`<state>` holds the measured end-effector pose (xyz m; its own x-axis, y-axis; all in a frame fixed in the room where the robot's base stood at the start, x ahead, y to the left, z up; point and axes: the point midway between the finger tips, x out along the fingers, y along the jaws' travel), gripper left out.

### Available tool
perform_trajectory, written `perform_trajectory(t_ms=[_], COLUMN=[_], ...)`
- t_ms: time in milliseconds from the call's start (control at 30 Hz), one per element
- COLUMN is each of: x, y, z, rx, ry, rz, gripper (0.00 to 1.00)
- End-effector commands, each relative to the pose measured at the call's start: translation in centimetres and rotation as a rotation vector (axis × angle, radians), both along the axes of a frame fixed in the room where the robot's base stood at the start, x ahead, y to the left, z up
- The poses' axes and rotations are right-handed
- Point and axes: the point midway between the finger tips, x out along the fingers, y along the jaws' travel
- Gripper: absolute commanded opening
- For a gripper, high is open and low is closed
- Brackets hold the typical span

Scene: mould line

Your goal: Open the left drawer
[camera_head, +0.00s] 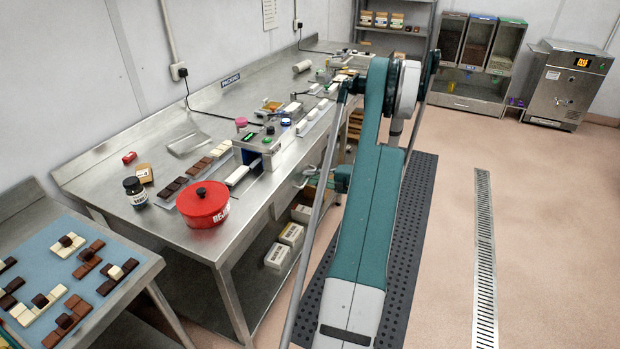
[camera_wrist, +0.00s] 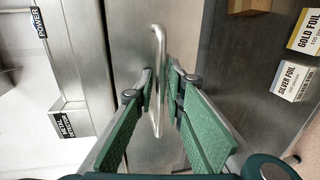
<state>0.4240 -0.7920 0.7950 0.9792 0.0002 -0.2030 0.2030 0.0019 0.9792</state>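The drawer front (camera_wrist: 128,50) is a plain grey metal panel under the steel worktop, filling the middle of the wrist view. Its handle (camera_wrist: 158,48) is a bent metal bar. My gripper (camera_wrist: 160,80) has green ribbed pads and is open. The handle runs between the two fingers, with a gap visible beside it; I cannot tell whether a pad touches it. In the head view my gripper (camera_head: 342,178) is at the worktop's front side, partly hidden by my arm. The drawer front (camera_head: 309,177) there is small and partly hidden. The drawer looks closed.
The worktop (camera_head: 110,177) carries a red pot (camera_head: 203,204), chocolate bars and machines. Boxes (camera_head: 278,256) stand on the shelf below. Foil boxes (camera_wrist: 292,82) lie right of the drawer in the wrist view.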

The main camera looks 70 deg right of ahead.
Motion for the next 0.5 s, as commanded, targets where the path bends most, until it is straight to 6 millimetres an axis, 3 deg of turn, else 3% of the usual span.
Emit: perform_trajectory(t_ms=[133,267,500], x=[-0.02,-0.03,-0.13], y=[0.00,-0.01,-0.01], z=[0.01,0.02,0.03], rx=[0.000,0.000,0.000], ry=[0.000,0.000,0.000], rz=[0.000,0.000,0.000], gripper=[0.13,0.00,0.00])
